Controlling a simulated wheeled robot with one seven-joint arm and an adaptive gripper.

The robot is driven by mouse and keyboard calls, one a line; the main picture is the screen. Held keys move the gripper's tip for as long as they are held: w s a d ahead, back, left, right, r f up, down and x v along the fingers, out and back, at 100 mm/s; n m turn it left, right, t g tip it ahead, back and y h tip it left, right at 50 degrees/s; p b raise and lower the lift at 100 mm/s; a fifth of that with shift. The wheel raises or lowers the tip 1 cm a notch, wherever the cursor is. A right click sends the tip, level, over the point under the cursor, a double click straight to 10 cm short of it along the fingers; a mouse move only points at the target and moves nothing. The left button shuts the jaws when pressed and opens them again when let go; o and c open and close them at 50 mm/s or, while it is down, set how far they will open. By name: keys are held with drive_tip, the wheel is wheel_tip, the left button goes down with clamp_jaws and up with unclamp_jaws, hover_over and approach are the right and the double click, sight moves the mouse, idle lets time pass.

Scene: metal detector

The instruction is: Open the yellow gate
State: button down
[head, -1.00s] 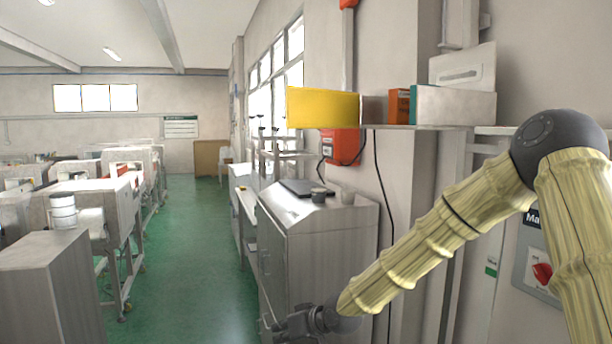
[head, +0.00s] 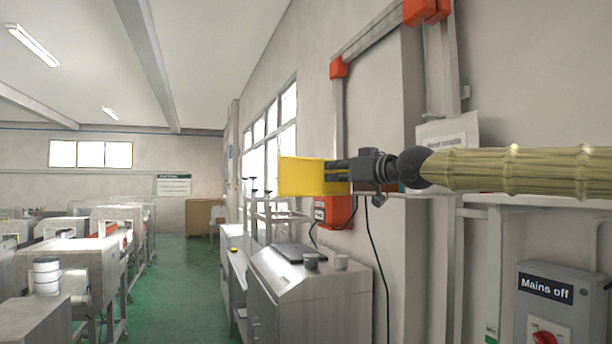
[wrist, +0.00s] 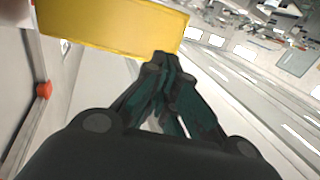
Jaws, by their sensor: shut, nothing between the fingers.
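The yellow gate (head: 301,176) is a flat yellow panel beside the right wall in the head view. In the wrist view it fills the upper left as a tilted yellow panel (wrist: 110,25). My gripper (head: 335,171) is shut and empty, reaching in from the right, and its fingertips overlap the right part of the panel in the head view. In the wrist view the closed fingertips (wrist: 165,62) are at the panel's lower edge near its right end. I cannot tell whether they touch it. The panel's right end is hidden behind my gripper.
A red box (head: 335,212) is on the wall below the panel. A metal cabinet (head: 310,295) with cups on top stands below. A grey "Mains off" switch box (head: 556,305) is at the lower right. The green floor aisle (head: 185,280) is clear at left.

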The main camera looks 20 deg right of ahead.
sight(291, 174)
drive_tip(key=p+x, duration=0.5)
drive_tip(key=x, duration=0.8)
drive_tip(key=shift+w+a, duration=0.1)
drive_tip(key=shift+w, duration=0.35)
